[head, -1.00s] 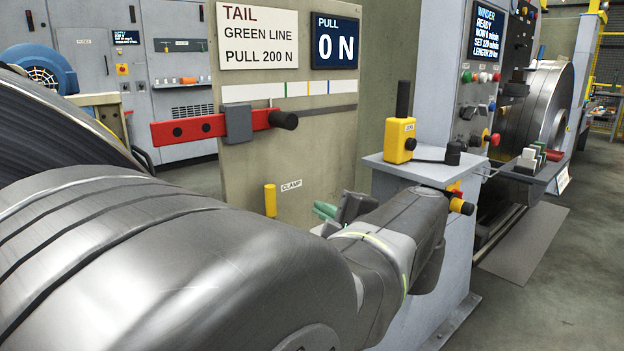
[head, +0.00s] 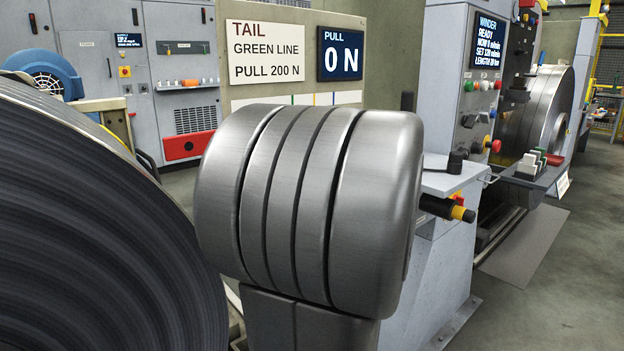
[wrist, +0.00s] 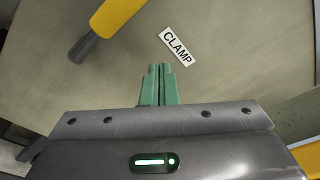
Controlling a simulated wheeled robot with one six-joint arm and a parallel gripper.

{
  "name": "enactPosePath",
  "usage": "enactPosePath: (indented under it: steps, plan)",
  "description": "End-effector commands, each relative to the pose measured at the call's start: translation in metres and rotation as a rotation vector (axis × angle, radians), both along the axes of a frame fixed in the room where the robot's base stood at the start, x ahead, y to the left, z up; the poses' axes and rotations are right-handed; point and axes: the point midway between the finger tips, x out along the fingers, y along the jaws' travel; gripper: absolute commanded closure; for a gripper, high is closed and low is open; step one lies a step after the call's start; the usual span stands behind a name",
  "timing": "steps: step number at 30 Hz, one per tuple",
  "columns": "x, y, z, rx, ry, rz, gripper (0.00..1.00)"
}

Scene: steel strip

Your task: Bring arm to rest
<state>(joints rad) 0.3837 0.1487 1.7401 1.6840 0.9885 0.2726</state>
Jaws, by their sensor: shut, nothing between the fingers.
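My gripper (wrist: 159,72) shows in the wrist view with its two green fingers together and nothing between them. It points at the drab panel (wrist: 240,45), close to the CLAMP label (wrist: 178,47). A yellow handle with a dark tip (wrist: 105,28) is up and left of the fingers, apart from them. In the head view, a thick ribbed grey part of my arm (head: 310,210) fills the middle and hides the lower panel. My gripper is hidden in that view.
A large dark strip coil (head: 90,230) stands close at left. The grey console (head: 440,260) is right of my arm. The TAIL sign (head: 265,52) and PULL display (head: 340,52), reading 0 N, are behind. Open floor (head: 560,290) lies at right.

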Motion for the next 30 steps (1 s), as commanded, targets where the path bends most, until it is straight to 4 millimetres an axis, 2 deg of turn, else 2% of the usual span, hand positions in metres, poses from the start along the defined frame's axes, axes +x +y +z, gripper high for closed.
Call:
enactPosePath:
  steps: [9,30]
  plan:
    - [0.015,-0.009,-0.014,0.142,0.122,-0.008,1.0]
    - [0.022,-0.017,-0.059,0.554,0.477,-0.007,1.0]
